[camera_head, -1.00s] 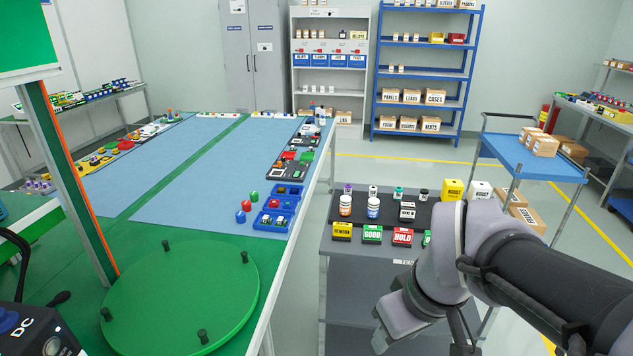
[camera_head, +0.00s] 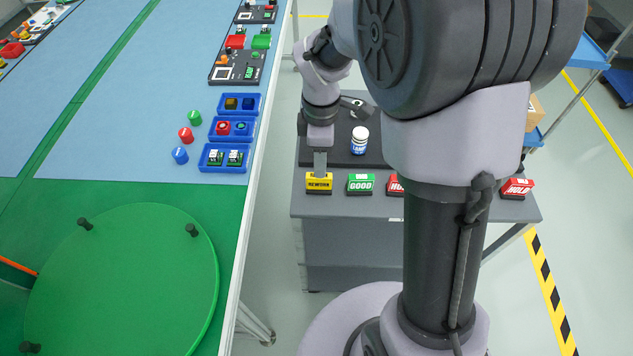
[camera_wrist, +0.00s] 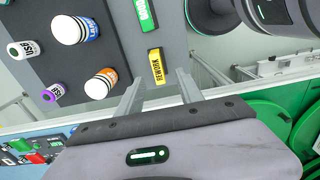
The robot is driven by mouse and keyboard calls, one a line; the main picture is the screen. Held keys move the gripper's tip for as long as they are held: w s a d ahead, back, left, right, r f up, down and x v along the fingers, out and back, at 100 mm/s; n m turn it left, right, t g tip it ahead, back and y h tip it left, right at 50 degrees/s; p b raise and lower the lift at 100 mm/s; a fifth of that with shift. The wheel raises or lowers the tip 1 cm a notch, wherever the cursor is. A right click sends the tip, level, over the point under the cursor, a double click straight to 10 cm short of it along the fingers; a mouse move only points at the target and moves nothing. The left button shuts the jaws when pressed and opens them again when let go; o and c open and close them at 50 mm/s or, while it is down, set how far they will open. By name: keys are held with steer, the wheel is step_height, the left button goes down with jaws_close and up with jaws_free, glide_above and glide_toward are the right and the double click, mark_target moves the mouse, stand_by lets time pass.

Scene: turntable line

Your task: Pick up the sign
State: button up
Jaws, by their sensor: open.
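The yellow REWORK sign (camera_head: 319,183) stands at the front left of the grey side table, on a dark base. Beside it are the green GOOD sign (camera_head: 360,184), a partly hidden red sign (camera_head: 396,184), and another red sign (camera_head: 517,187) at the far right. My gripper (camera_head: 319,163) points down over the REWORK sign. In the wrist view my gripper (camera_wrist: 158,84) is open, with the yellow REWORK sign (camera_wrist: 157,67) between or just beyond its fingertips. I cannot tell whether the fingers touch it. The green sign (camera_wrist: 145,14) lies beyond.
A white bottle with a blue label (camera_head: 360,140) stands on the black mat behind the signs. In the wrist view an orange-labelled bottle (camera_wrist: 101,83) and small jars are near the fingers. The green turntable (camera_head: 125,285) is left, across a gap. My arm hides the table's middle.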

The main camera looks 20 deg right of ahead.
mark_target(319, 180)
steer(key=f+b, duration=0.1)
steer(key=f, duration=0.2)
steer(key=f+b, duration=0.2)
steer(key=f, duration=0.1)
steer(key=f+b, duration=0.1)
steer(key=f, duration=0.2)
steer(key=shift+w+f, duration=0.2)
steer(key=shift+w, duration=0.1)
steer(key=shift+r, duration=0.2)
steer(key=shift+c, duration=0.2)
jaws_close()
